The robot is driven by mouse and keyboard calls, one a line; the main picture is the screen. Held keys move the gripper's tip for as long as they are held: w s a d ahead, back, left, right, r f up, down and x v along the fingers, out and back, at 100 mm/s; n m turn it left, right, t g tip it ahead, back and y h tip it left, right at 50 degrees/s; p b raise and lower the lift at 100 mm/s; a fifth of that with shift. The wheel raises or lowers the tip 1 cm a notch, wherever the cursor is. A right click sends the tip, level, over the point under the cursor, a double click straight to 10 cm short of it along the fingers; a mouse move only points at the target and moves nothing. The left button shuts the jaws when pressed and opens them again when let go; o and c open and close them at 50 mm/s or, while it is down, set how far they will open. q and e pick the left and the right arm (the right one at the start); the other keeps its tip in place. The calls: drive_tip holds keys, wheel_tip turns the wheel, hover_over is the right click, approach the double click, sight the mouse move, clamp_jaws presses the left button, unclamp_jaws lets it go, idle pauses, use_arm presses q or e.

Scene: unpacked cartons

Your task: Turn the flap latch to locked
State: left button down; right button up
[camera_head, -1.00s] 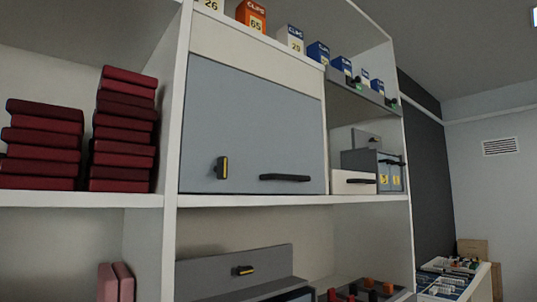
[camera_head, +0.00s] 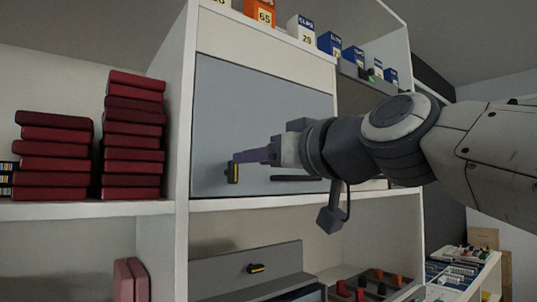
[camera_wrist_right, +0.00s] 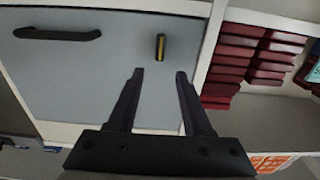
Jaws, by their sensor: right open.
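The flap latch (camera_head: 233,173) is a small dark knob with a yellow stripe, low on the left of the grey flap (camera_head: 225,110). Its bar stands upright. In the right wrist view the latch (camera_wrist_right: 160,46) shows just beyond the fingertips, between their lines. My right gripper (camera_head: 240,157) reaches in from the right, in front of the flap. In the wrist view its fingers (camera_wrist_right: 160,74) are open with nothing between them, apart from the latch. The flap's dark bar handle (camera_head: 292,178) is partly hidden behind my right arm; the flap is closed. My left gripper is not in view.
Stacks of dark red boxes (camera_head: 135,140) stand on the shelf left of the white upright (camera_head: 182,110). Clip boxes (camera_head: 300,28) line the top shelf. Below, a grey unit (camera_head: 245,262) has another yellow-striped latch (camera_head: 257,268). The space directly before the flap is otherwise clear.

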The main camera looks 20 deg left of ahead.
sight(233, 172)
drive_tip(key=p+x, duration=0.2)
drive_tip(key=x, duration=0.5)
clamp_jaws()
drive_tip(key=shift+d, duration=0.1)
